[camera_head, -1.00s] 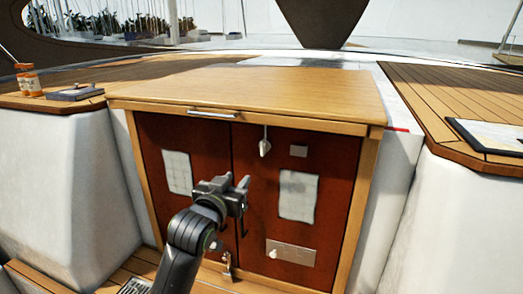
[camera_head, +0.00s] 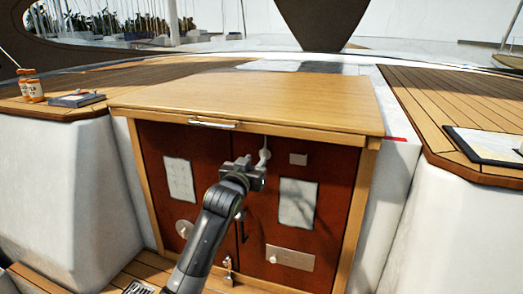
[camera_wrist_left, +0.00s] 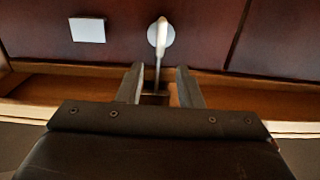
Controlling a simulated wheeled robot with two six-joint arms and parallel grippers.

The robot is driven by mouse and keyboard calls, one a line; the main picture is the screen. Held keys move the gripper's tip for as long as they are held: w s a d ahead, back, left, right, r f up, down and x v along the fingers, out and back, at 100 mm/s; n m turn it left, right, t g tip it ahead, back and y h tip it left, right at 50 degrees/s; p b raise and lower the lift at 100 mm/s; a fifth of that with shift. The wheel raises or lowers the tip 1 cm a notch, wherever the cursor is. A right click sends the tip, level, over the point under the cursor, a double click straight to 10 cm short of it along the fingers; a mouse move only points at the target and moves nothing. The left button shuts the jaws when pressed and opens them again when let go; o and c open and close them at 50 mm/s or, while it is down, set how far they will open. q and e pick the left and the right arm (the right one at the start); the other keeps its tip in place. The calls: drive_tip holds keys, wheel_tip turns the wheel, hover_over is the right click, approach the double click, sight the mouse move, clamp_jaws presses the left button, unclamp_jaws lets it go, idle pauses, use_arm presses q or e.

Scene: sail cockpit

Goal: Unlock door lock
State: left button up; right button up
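A brown-red two-door cabinet (camera_head: 300,220) with a wooden top stands in the middle. A white lever on a round base (camera_head: 264,152) sits high on the right door, just under the top; it also shows in the left wrist view (camera_wrist_left: 161,34). My left gripper (camera_head: 255,168) is up at this lever, its fingers apart. In the left wrist view, the open fingers (camera_wrist_left: 160,76) point towards the lever, which lies in line with the gap between them. I cannot tell if they touch it. A small metal hanging piece (camera_head: 228,268) shows low at the door seam. My right gripper is not in view.
The wooden top's front edge, with a metal handle (camera_head: 214,124), overhangs the doors. A small pale plate (camera_head: 298,159) and a paper sheet (camera_head: 298,203) are on the right door. White seats flank the cabinet.

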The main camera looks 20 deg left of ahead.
sight(262, 152)
use_arm(q)
drive_tip(key=shift+w+d+p, duration=0.15)
drive_tip(key=shift+w+p, duration=0.65)
drive_tip(key=shift+w, duration=2.55)
clamp_jaws()
